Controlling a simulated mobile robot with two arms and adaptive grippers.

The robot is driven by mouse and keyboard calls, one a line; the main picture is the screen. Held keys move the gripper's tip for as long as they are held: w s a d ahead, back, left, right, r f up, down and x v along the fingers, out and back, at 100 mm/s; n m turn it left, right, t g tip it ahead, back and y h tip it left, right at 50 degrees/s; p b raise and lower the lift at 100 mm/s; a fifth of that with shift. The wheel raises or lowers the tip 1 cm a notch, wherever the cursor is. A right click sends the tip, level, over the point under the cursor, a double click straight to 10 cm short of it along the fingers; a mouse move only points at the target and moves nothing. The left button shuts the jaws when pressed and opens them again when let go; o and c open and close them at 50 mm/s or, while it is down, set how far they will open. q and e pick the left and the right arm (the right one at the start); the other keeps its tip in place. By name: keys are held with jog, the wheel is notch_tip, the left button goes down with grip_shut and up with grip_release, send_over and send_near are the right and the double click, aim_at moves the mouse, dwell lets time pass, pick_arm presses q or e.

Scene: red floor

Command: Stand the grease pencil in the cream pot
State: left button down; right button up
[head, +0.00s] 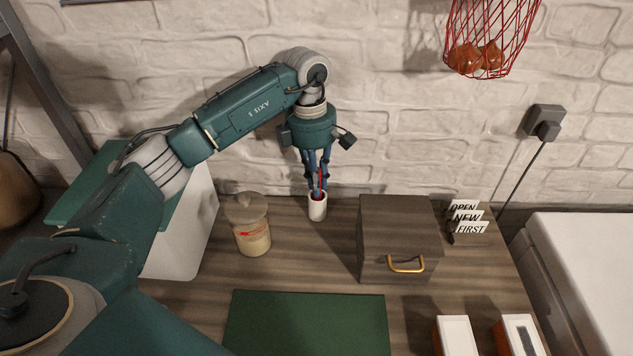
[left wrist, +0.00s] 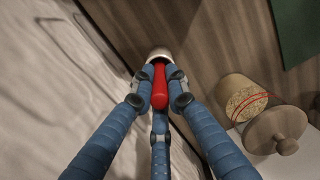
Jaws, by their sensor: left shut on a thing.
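The cream pot (head: 317,209) is a small, pale, upright cylinder on the wooden counter near the brick wall. The grease pencil (head: 320,180) is red and upright between the fingers of my left gripper (head: 318,186), which is shut on it. The pencil's lower end is at the pot's mouth and seems to be inside it; how deep I cannot tell. In the left wrist view the fingers (left wrist: 160,88) close around the red pencil (left wrist: 159,90), with the pot's pale rim (left wrist: 158,53) just beyond. My right gripper is not in view.
A lidded jar (head: 252,238) stands left of the pot. A wooden box with a brass handle (head: 398,240) stands to the right. A green mat (head: 305,325) lies in front. Signs (head: 467,218) and white-topped boxes (head: 456,336) are farther right. A red wire basket (head: 490,35) hangs above.

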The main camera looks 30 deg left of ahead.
pick_arm(q)
jog(key=c, duration=1.7)
grip_release()
jog(key=shift+f, duration=0.1)
jog(key=r+p, duration=0.2)
jog(key=r, duration=0.2)
jog(key=r+p, duration=0.3)
jog(key=r, duration=0.1)
jog(key=a+r+p, duration=0.1)
jog(key=r+p, duration=0.2)
jog(key=r, duration=0.1)
jog(key=shift+r, duration=0.15)
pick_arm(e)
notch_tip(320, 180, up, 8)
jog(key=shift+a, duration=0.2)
